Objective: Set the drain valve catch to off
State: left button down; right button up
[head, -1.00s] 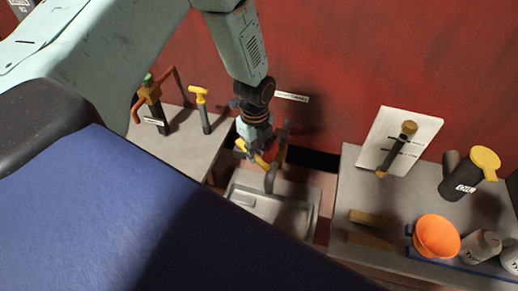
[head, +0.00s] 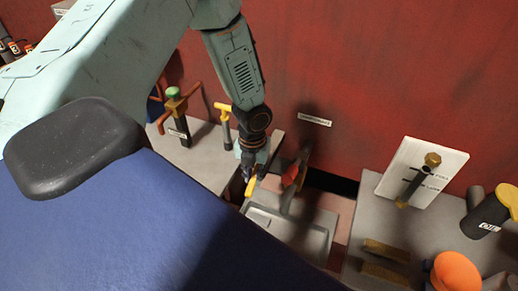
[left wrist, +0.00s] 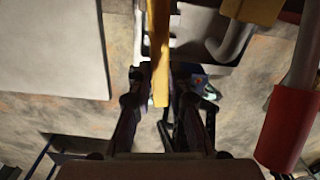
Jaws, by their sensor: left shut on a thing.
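A yellow bar, seemingly the drain valve catch (head: 251,187), sits above the grey tray by the red wall. In the left wrist view the yellow bar (left wrist: 160,55) runs between my fingers. My left gripper (head: 250,176) is shut on it, reaching down from above. A red-handled lever (head: 292,172) stands just right of the gripper, and its red grip (left wrist: 287,127) shows at the right of the left wrist view. A small label (head: 314,120) on the wall is too small to read surely. The catch's mounting is hidden. My right gripper is not in view.
A grey tray (head: 312,238) lies below the gripper. The left bench carries a yellow T-handle (head: 224,108) and a green-topped valve (head: 174,94).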

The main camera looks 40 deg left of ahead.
pick_arm(q)
jog(key=shift+a+r+m, duration=0.15)
jog(key=shift+a+m, duration=0.35)
jog(key=shift+m, duration=0.3)
jog(key=shift+w, duration=0.1)
jog(key=c, duration=1.7)
grip_release()
jog(key=o, duration=0.5)
jog(key=shift+s, duration=0.25)
jog(key=shift+w+r, duration=0.1)
jog(key=shift+r, duration=0.25)
notch_tip(320, 180, up, 11)
jog(key=shift+r, duration=0.1)
